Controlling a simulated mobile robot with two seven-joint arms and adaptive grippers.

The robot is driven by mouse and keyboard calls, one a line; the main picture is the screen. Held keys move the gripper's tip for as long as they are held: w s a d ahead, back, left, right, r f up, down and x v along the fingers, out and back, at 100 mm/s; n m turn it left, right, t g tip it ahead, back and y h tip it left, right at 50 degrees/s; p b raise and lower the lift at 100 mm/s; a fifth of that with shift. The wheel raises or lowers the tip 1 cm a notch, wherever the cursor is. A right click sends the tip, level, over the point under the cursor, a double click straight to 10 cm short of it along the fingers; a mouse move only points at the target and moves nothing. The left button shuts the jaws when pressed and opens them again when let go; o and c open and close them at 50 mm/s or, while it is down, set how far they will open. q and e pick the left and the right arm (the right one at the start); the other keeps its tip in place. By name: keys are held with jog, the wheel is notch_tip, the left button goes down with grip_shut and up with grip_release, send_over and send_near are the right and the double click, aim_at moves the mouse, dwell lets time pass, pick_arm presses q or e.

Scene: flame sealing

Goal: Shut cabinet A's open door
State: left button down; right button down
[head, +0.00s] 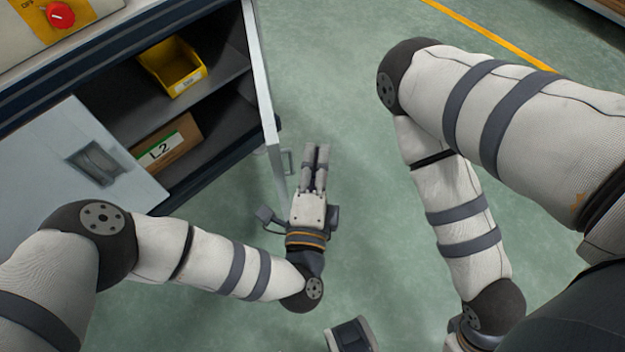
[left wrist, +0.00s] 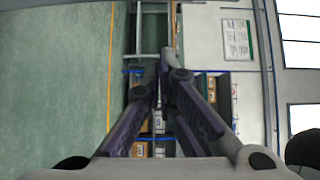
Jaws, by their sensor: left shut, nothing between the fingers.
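The cabinet stands at the upper left of the head view, with its right-hand door (head: 262,90) swung open and seen nearly edge-on. A small handle (head: 286,162) sticks out from the door's outer face near its lower end. The left-hand door (head: 75,160) is shut, with a recessed handle. My left gripper (head: 317,150) is shut and empty, just right of the open door's handle and apart from it as far as I can see. Its fingers also show in the left wrist view (left wrist: 165,65).
Inside the cabinet are a yellow bin (head: 172,68) on the shelf and a cardboard box (head: 165,150) marked L2 below. A red knob (head: 60,15) sits on the panel above. The wrist view shows distant shelving (left wrist: 212,88).

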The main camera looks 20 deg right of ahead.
pick_arm(q)
jog(key=shift+w+a, duration=0.2)
jog(key=shift+a, duration=1.75)
pick_arm(e)
jog(key=shift+w+r, duration=0.1)
jog(key=shift+r, duration=0.2)
